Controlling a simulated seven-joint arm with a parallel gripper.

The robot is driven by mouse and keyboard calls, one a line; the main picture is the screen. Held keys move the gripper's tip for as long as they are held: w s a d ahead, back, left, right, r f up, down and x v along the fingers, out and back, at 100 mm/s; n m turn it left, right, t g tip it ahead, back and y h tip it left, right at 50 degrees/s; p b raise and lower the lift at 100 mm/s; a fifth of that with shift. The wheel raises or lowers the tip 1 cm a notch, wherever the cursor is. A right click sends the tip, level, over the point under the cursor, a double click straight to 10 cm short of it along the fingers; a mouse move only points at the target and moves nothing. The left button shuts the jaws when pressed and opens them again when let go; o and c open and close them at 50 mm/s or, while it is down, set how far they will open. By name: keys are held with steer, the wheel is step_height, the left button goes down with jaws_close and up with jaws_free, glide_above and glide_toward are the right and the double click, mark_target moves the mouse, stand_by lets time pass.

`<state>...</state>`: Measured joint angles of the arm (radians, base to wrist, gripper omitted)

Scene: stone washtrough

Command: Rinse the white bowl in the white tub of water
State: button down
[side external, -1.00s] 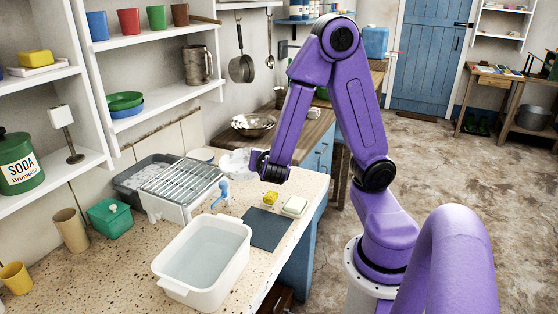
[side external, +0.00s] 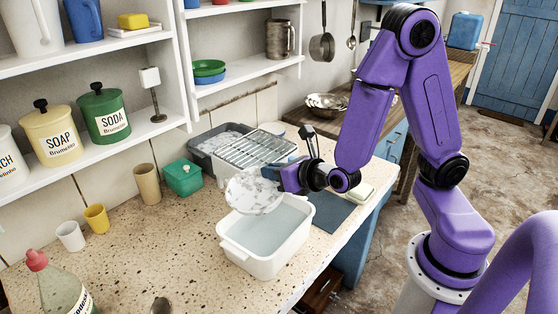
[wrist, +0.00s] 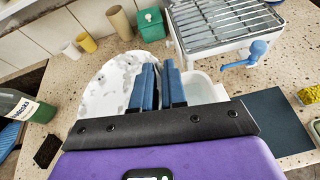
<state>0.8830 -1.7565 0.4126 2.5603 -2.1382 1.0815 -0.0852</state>
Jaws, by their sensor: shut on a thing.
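The white bowl (side external: 254,193), mottled with grey smudges, is tilted on edge. My gripper (side external: 284,178) is shut on its rim from the right. The bowl hangs at the back left of the white tub (side external: 266,262), partly in front of the tub's far rim. I cannot tell whether it touches the rim or water. The tub holds clear water and stands on the speckled counter. In the wrist view the bowl (wrist: 108,88) extends left of the blue fingers (wrist: 160,80), and part of the tub (wrist: 203,88) shows to their right.
A wire rack (side external: 250,147) with a blue tap (wrist: 245,53) stands behind the tub. A green box (side external: 183,178) and cups stand to its left. A dark mat (side external: 333,212) lies at its right. A bottle (side external: 62,285) stands front left; the counter between is mostly clear.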

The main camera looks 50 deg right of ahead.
steer(key=shift+s+f, duration=0.15)
steer(key=shift+f, duration=8.3)
steer(key=shift+a, duration=0.15)
steer(key=shift+r, duration=1.3)
steer(key=shift+d+r, duration=0.2)
steer(key=shift+r, duration=1.65)
